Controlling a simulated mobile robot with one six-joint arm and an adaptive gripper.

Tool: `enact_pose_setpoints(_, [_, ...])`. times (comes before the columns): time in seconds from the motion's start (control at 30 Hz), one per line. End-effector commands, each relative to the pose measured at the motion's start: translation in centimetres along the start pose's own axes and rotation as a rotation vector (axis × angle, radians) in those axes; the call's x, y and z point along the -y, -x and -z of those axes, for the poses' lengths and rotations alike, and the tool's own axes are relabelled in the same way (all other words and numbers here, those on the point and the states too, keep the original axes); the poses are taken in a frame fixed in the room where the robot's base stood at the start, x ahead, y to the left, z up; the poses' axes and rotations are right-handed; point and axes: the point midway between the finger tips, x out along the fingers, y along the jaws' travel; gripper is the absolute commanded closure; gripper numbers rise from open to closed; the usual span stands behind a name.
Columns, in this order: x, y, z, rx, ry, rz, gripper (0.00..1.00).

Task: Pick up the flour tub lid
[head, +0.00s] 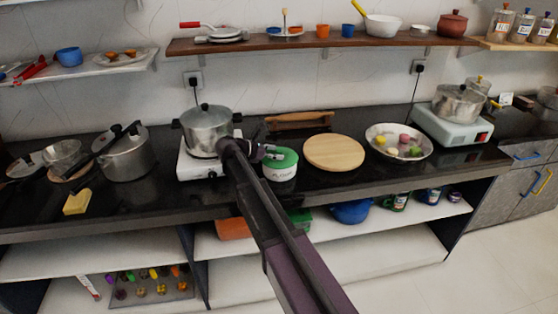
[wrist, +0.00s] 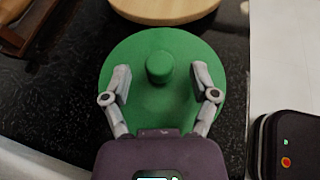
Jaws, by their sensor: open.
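The flour tub (head: 279,172) is white with lettering on its side and stands on the black counter. Its green lid (head: 284,157) is on top. In the wrist view the lid (wrist: 165,52) is a round green disc with a raised knob (wrist: 159,67) in the middle. My gripper (wrist: 161,82) is open over the lid, with one finger on each side of the knob and a gap on both sides. In the head view my gripper (head: 272,152) is at the tub's top, partly hidden by my arm.
A pot (head: 207,133) on a white stove stands just left of the tub. A round wooden board (head: 334,151) lies right of it, and a wooden rolling-pin-like piece (head: 298,120) lies behind. A bowl (head: 376,133) of colored items is farther right. A shelf (head: 330,40) runs above.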

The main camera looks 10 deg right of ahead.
Motion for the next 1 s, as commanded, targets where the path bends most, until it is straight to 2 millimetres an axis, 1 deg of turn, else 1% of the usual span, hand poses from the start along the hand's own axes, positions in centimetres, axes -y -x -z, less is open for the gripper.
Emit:
enact_pose_setpoints(0.03, [0.0,-0.7,0.2,0.000,0.000,0.001,0.24])
enact_pose_setpoints(0.2, [0.0,-1.8,0.1,0.000,0.000,0.000,0.24])
enact_pose_setpoints(0.77, [0.0,-1.8,0.0,0.000,0.000,-0.001,0.24])
enact_pose_setpoints(0.8, [0.0,-1.8,0.0,0.000,0.000,-0.001,0.30])
enact_pose_setpoints(0.87, [0.0,-1.8,0.0,0.000,0.000,-0.001,0.48])
enact_pose_setpoints(0.9, [0.0,-1.8,0.0,0.000,0.000,-0.001,0.60])
enact_pose_setpoints(0.97, [0.0,-1.8,0.0,0.000,0.000,-0.001,0.78])
enact_pose_setpoints(1.0, [0.0,-1.8,0.0,-0.001,0.000,-0.001,0.89])
